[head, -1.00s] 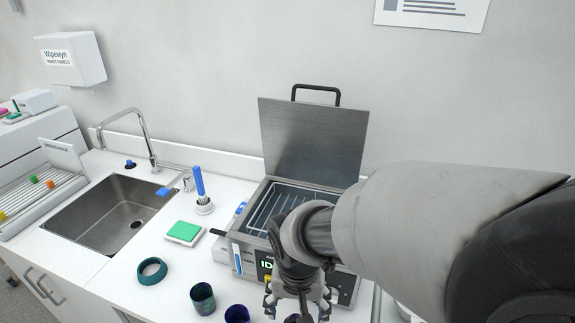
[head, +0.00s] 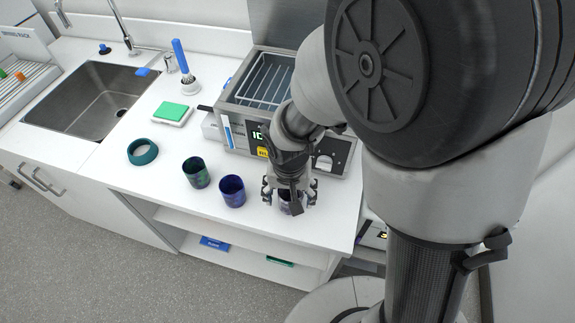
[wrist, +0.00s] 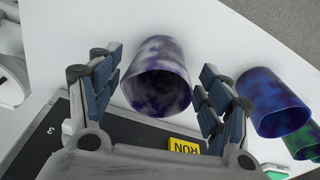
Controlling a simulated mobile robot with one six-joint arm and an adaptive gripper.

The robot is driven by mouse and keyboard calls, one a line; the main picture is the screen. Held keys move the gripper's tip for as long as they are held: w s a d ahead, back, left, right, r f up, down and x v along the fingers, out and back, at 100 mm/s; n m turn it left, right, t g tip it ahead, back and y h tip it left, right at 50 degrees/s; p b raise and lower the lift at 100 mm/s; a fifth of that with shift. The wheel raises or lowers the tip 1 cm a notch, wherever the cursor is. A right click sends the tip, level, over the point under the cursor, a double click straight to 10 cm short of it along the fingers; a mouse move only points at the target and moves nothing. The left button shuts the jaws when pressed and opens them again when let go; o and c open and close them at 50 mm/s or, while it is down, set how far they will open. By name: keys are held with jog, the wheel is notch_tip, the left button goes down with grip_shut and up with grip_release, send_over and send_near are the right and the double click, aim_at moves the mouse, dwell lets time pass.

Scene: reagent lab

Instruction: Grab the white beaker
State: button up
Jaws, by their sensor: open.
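The white beaker, mottled white and purple (wrist: 160,75), stands between my gripper's fingers in the wrist view, its open mouth toward the camera. In the head view my gripper (head: 290,196) is over the beaker at the counter's front, and the fingers hide most of it. My gripper is open, with one finger on each side of the beaker.
A blue beaker (head: 232,191) and a green one (head: 196,172) stand left of my gripper. A teal ring (head: 142,152) lies farther left. The water bath (head: 240,125) is close behind my gripper. The counter's front edge is near.

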jog(key=shift+f, duration=0.1)
jog(key=shift+c, duration=0.2)
jog(key=c, duration=1.1)
